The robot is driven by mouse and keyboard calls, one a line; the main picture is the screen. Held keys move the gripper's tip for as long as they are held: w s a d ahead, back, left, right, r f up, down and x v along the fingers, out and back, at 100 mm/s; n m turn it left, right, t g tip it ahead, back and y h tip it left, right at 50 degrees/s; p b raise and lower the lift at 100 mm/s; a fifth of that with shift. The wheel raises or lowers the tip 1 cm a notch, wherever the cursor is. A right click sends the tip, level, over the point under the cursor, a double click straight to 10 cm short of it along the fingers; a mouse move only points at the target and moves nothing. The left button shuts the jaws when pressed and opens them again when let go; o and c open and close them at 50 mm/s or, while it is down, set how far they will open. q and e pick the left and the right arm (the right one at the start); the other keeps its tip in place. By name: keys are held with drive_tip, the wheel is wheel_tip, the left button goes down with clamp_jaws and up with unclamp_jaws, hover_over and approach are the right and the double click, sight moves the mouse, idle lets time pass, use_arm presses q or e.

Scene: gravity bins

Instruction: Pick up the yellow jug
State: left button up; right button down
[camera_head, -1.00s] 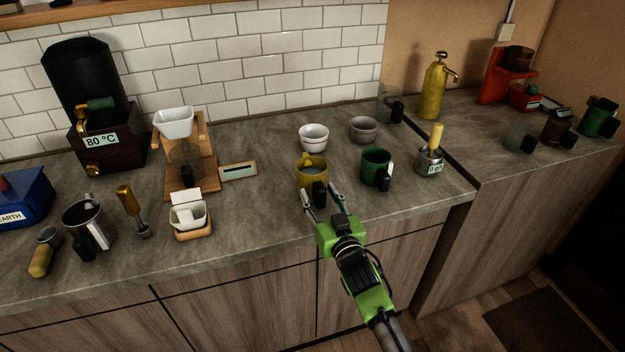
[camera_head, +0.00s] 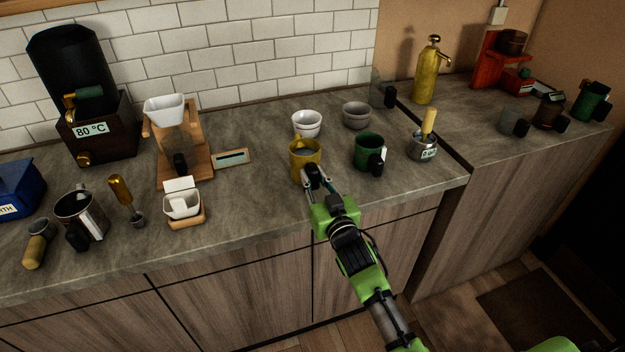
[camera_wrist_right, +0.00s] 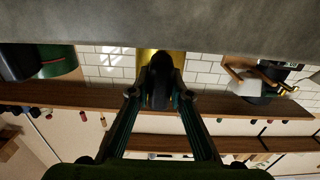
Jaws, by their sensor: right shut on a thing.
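The yellow jug (camera_head: 304,158) stands upright on the grey counter in the head view, with its black handle (camera_head: 313,176) facing the front edge. My right gripper (camera_head: 313,184) reaches in from the front and is shut on that handle. In the right wrist view the picture is upside down; the black handle (camera_wrist_right: 160,82) sits between the two fingertips, with a strip of the yellow jug (camera_wrist_right: 147,62) behind it. The far side of the jug is hidden. My left gripper is not in view.
A green jug (camera_head: 368,150) stands close to the right. The counter (camera_head: 250,210) is clear to the jug's left front.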

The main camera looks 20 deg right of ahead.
drive_tip(key=s+d+r+b, duration=0.1)
drive_tip(key=s+d+r, duration=0.3)
drive_tip(key=s+r, duration=0.7)
drive_tip(key=shift+s+r, duration=0.4)
drive_tip(key=shift+s, duration=0.85)
drive_tip(key=shift+w+a+b, duration=0.1)
drive_tip(key=shift+w+b, duration=0.05)
drive_tip(key=shift+b, duration=0.15)
